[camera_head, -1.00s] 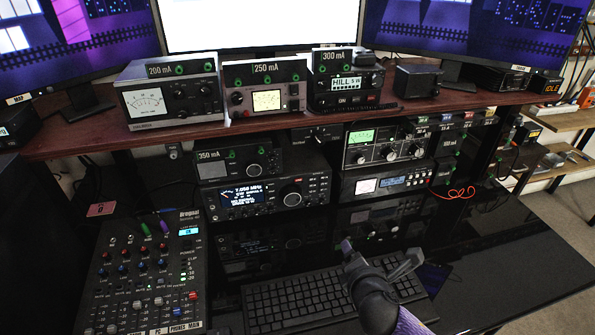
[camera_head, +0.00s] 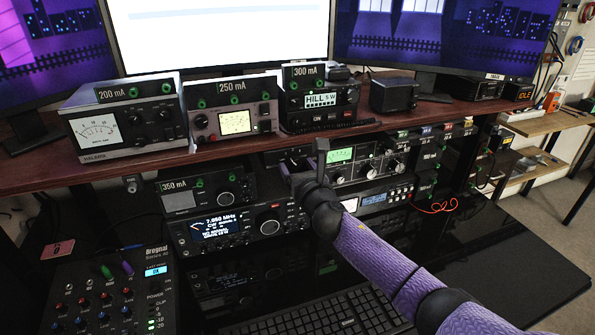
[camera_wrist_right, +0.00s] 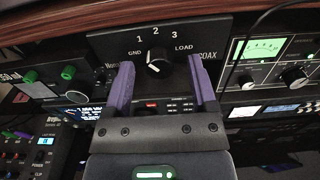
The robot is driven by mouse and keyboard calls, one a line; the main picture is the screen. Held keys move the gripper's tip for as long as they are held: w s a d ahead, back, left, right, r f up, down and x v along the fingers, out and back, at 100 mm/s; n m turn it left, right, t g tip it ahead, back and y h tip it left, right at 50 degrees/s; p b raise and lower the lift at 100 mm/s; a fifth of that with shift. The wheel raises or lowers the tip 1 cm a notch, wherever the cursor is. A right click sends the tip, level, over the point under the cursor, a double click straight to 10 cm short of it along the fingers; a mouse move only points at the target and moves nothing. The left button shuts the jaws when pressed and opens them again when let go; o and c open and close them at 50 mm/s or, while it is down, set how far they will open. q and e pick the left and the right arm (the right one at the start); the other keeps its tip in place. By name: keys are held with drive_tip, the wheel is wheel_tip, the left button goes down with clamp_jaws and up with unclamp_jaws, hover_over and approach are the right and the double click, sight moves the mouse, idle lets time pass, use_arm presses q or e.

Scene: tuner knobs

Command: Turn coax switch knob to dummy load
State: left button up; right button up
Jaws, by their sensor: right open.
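The coax switch is a black box (camera_wrist_right: 195,27) under the shelf, marked GND, 1, 2, 3 and LOAD. It shows in the right wrist view. In the head view my right gripper (camera_head: 303,165) reaches up to the shelf's underside and hides the switch. My left gripper is not in view.
The wooden shelf edge (camera_head: 230,146) runs just above the switch. A tuner with a green meter (camera_head: 341,156) stands close on the right, a radio (camera_head: 235,225) below left. A red cable (camera_head: 437,204) hangs at the right. The black desk at right is clear.

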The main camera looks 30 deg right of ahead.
clamp_jaws()
idle(0.3)
drive_tip(key=m, duration=0.5)
drive_tip(key=shift+p, duration=0.4)
drive_tip(key=m, duration=0.6)
drive_tip(key=shift+a+r+m+p, duration=0.1)
drive_tip(key=shift+m+p, duration=0.25)
drive_tip(key=shift+m, duration=0.05)
drive_tip(key=m+p, duration=0.1)
drive_tip(key=m, duration=0.5)
drive_tip(key=m+p, duration=0.1)
drive_tip(key=m, duration=0.4)
drive_tip(key=shift+m, duration=0.7)
